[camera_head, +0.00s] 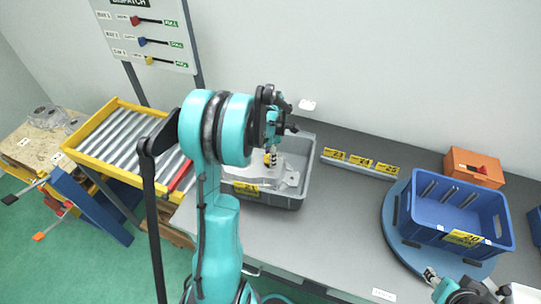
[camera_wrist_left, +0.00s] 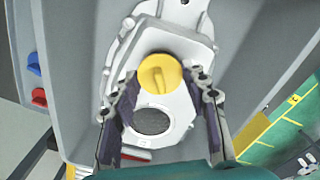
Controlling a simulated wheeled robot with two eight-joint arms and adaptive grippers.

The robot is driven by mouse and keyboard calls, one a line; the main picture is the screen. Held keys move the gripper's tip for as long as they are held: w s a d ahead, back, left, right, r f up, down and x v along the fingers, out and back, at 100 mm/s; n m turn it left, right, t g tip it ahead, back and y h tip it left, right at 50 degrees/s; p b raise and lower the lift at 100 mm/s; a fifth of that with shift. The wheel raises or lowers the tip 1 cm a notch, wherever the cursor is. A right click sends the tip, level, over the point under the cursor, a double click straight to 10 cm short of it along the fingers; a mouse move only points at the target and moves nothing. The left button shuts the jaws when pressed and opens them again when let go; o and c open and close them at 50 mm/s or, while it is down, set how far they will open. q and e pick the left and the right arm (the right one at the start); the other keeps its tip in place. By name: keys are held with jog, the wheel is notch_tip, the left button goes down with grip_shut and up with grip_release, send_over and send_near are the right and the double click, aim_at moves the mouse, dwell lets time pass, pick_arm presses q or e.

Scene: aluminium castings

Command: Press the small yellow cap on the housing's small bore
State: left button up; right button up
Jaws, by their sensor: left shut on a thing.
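My left gripper (camera_head: 270,146) reaches down over the grey tray (camera_head: 305,170), where the pale metal housing (camera_head: 291,180) lies. In the left wrist view my left gripper (camera_wrist_left: 161,90) is shut on the yellow cap (camera_wrist_left: 160,72), with one dark-padded finger on each side. The cap (camera_head: 267,158) shows small below the gripper in the head view. In the left wrist view it overlaps the housing (camera_wrist_left: 197,52), beside a larger round dark opening (camera_wrist_left: 152,120). The small bore is hidden, and I cannot tell whether the cap touches it. Part of my right gripper (camera_head: 435,280) shows at the lower right.
A blue crate (camera_head: 425,231) with metal rods stands on a round blue base (camera_head: 393,222) at the right. An orange box (camera_head: 457,160) is behind it. Yellow number labels (camera_head: 360,163) stand behind the clear table middle. A yellow-framed roller rack (camera_head: 88,151) is at the left.

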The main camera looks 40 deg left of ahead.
pick_arm(q)
jog(key=shift+f+b, duration=0.85)
jog(key=shift+f, duration=0.05)
dwell(0.4)
jog(key=o, duration=0.9)
jog(key=shift+c, duration=0.2)
jog(key=shift+r, duration=0.1)
notch_tip(320, 180, up, 12)
jog(key=s+d+f+m+t+b, duration=0.2)
jog(key=s+d+m, duration=0.4)
jog(key=d+m, duration=0.5)
jog(key=s+d+f+m+t+b, duration=0.2)
jog(key=s+d+m+t, duration=0.3)
jog(key=d+m, duration=0.7)
jog(key=s+m+b, duration=0.1)
jog(key=s+m, duration=0.1)
jog(key=m, duration=0.3)
jog(key=shift+s+d+m+b, duration=0.2)
jog(key=shift+s+m+b, duration=0.1)
jog(key=shift+b, duration=0.1)
